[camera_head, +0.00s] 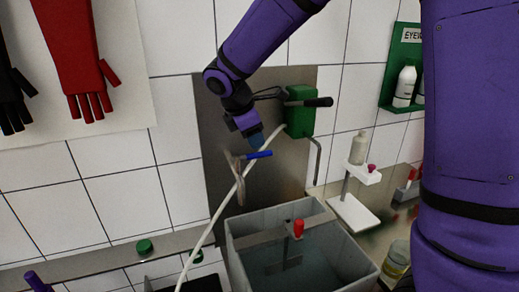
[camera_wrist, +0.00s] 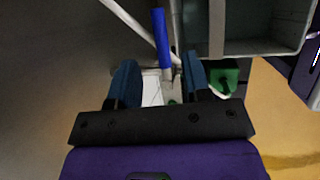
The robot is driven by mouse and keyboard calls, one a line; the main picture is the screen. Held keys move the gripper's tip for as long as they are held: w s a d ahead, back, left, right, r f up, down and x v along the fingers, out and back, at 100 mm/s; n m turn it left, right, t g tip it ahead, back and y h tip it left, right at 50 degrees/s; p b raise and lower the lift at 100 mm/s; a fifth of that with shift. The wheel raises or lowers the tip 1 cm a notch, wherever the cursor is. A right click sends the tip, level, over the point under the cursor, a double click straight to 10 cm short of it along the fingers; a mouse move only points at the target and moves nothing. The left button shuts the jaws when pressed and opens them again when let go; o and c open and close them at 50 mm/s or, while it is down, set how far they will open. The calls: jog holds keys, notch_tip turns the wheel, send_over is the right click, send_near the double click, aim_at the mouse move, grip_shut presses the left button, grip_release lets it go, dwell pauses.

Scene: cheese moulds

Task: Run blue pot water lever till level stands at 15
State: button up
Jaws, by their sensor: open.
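A blue lever (camera_head: 258,155) sticks out to the right from a grey tap-like fitting (camera_head: 238,168) in front of a steel wall panel. In the wrist view the blue lever (camera_wrist: 160,35) points up the picture, lined up with the gap between my fingers and mostly beyond their tips. My gripper (camera_head: 256,138) is just above the lever in the head view; the wrist view shows its two blue fingers (camera_wrist: 160,72) apart with nothing clearly gripped. I cannot tell whether a finger touches the lever. No readable level mark shows.
A grey tank (camera_head: 238,262) holding liquid stands below, with a red-topped fitting (camera_head: 298,228) inside. A green box with a black handle (camera_head: 300,112) is on the panel, right of my gripper. A pale hose (camera_head: 213,218) runs down left. A white stand (camera_head: 352,213) stands right of the tank.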

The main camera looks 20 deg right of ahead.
aim_at(259, 153)
jog(key=x, duration=0.4)
jog(key=shift+w+d+f, duration=0.1)
jog(key=shift+w+f, duration=0.15)
jog(key=shift+d+f, duration=0.2)
jog(key=shift+f, duration=0.5)
grip_shut()
